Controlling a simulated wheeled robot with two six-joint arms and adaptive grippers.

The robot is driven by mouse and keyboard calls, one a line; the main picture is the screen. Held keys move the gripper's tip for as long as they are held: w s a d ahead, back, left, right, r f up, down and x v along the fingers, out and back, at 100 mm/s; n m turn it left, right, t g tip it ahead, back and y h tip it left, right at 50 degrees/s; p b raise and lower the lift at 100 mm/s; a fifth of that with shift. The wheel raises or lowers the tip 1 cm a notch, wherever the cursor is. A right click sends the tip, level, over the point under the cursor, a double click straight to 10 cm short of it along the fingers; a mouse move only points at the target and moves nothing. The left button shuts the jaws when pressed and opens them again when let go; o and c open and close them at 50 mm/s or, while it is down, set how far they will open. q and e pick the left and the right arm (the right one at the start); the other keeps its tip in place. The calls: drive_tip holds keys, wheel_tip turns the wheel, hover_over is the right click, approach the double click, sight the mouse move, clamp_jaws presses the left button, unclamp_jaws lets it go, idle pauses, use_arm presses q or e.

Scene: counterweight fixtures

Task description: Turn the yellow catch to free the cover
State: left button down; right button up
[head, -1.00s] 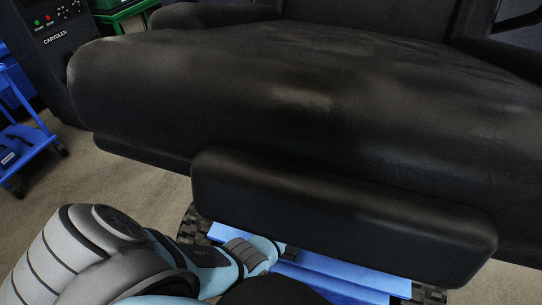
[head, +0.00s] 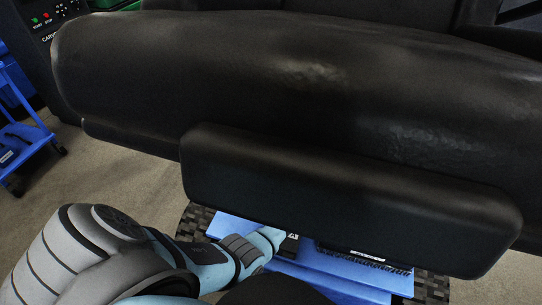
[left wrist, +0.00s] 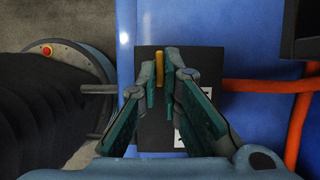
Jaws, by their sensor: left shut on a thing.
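The yellow catch (left wrist: 159,68) is a small upright piece seen in the left wrist view on a black block (left wrist: 208,62) with a white marking. My left gripper (left wrist: 161,88) has its two teal fingers brought close together around the catch, and it is shut on it. In the head view my left arm comes in from the left, and its end goes in beneath a black padded bar, so the fingers and the catch are hidden there. I cannot tell a separate cover. My right gripper is in neither view.
The block sits on a blue surface (left wrist: 240,30). An orange cable (left wrist: 265,86) runs at its right. A red button (left wrist: 47,51) sits on a round grey part at left. The black padded bar (head: 340,190) overhangs the blue surface. A blue cart (head: 30,145) stands far left.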

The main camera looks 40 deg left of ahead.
use_arm(q)
drive_tip(key=shift+n, duration=0.3)
drive_tip(key=shift+w+a+n+g+h+b, duration=0.15)
drive_tip(key=shift+n+g+h+b, duration=0.2)
drive_tip(key=shift+n, duration=0.9)
drive_tip(key=shift+w+d+n+g+h+b, duration=0.15)
drive_tip(key=shift+n+g+h, duration=0.25)
drive_tip(key=shift+n, duration=0.85)
drive_tip(key=shift+a, duration=0.1)
drive_tip(key=c, duration=1.8)
unclamp_jaws()
drive_tip(key=shift+o, duration=0.2)
drive_tip(key=v, duration=1.2)
drive_tip(key=shift+w, duration=0.15)
